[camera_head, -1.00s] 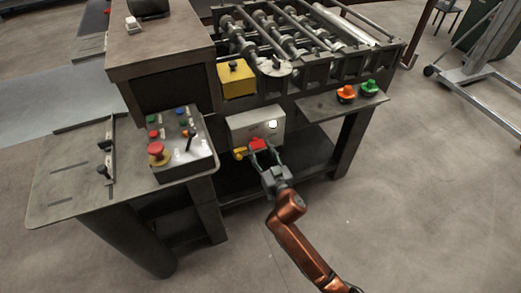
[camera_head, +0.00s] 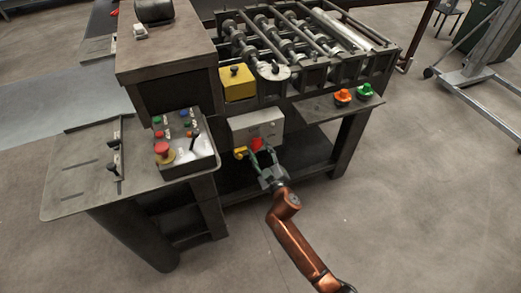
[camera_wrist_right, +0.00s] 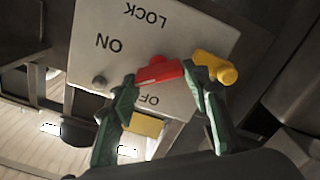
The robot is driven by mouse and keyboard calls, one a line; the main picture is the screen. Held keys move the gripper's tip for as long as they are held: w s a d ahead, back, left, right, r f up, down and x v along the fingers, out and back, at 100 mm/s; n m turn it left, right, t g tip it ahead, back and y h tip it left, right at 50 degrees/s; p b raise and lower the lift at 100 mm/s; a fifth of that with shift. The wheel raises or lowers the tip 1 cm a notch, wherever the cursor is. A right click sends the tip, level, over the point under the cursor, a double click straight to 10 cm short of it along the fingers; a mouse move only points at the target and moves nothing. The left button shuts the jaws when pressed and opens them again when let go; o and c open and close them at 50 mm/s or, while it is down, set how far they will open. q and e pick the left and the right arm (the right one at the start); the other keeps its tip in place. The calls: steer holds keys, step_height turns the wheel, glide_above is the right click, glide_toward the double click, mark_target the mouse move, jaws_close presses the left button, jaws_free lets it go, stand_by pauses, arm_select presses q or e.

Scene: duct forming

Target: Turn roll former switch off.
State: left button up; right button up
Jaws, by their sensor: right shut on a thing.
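The roll former switch is a light grey box (camera_head: 257,124) on the front of the machine, below the rollers. Its red handle (camera_head: 257,143) is at the box's lower edge, with a yellow part (camera_head: 240,152) beside it. My right gripper (camera_head: 263,156) reaches it from below. In the right wrist view the red handle (camera_wrist_right: 161,72) lies between the green fingers of my right gripper (camera_wrist_right: 160,82), which are shut on it. The plate (camera_wrist_right: 150,40) reads LOCK, ON and a partly hidden OFF, upside down. My left gripper is out of view.
A control panel (camera_head: 187,160) with a red emergency button (camera_head: 163,150) stands on the left table (camera_head: 75,185). A yellow box (camera_head: 237,83) sits above the switch. Orange (camera_head: 343,96) and green (camera_head: 365,90) buttons are at right. The floor in front is clear.

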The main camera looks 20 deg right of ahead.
steer(key=n, duration=0.3)
steer(key=shift+a+p, duration=0.1)
steer(key=shift+p, duration=0.2)
steer(key=n, duration=0.2)
steer(key=shift+n, duration=0.4)
steer(key=n, duration=0.3)
steer(key=shift+f+n+p, duration=0.15)
steer(key=shift+n+p, duration=0.15)
steer(key=shift+p, duration=0.1)
steer(key=shift+a+n, duration=0.1)
steer(key=shift+n, duration=0.5)
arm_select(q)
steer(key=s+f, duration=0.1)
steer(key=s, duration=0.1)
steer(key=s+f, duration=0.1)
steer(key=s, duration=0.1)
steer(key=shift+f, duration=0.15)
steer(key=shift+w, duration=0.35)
arm_select(e)
steer(key=shift+f, duration=0.1)
